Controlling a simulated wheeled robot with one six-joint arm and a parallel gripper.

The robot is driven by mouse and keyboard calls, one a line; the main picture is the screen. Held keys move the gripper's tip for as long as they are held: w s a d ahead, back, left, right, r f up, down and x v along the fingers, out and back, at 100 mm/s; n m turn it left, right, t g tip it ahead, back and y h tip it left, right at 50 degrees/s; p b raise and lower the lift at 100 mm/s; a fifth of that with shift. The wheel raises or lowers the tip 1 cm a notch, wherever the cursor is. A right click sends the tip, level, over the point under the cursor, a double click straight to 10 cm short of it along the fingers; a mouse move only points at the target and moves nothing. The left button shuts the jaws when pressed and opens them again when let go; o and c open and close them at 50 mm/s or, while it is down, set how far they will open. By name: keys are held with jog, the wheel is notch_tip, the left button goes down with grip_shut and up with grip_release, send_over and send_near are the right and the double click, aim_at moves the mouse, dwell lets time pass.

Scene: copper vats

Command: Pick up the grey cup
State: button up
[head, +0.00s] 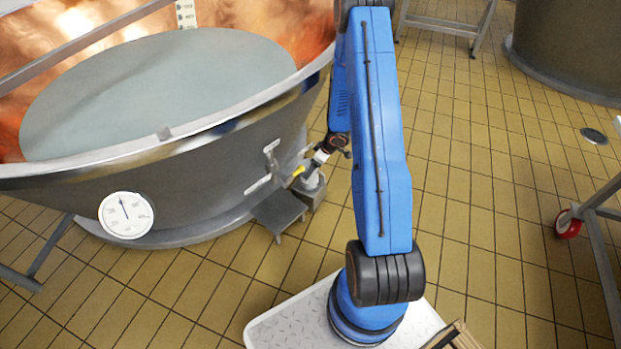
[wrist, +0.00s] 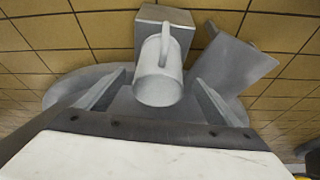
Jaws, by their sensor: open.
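The grey cup (wrist: 158,88) is in the middle of the wrist view, with its handle pointing to the top of the picture. My gripper (wrist: 160,78) is open, with one finger to the left of the cup and one to the right. Gaps show on both sides, and I cannot tell how deep the cup lies between the fingers. In the head view the cup (head: 311,182) is small, beside the vat and just below my gripper (head: 319,161), whose fingers are too small there to make out.
A grey block-like stand (wrist: 165,18) is by the cup. A small metal step (head: 278,210) is close by. The large copper-lined vat (head: 190,165) with a round dial (head: 126,214) fills the left. Tiled floor (head: 460,190) is open to the right of my arm.

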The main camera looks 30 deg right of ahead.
aim_at(311, 184)
jog(key=shift+x, duration=2.65)
jog(key=shift+w, duration=0.2)
jog(key=c, duration=1.2)
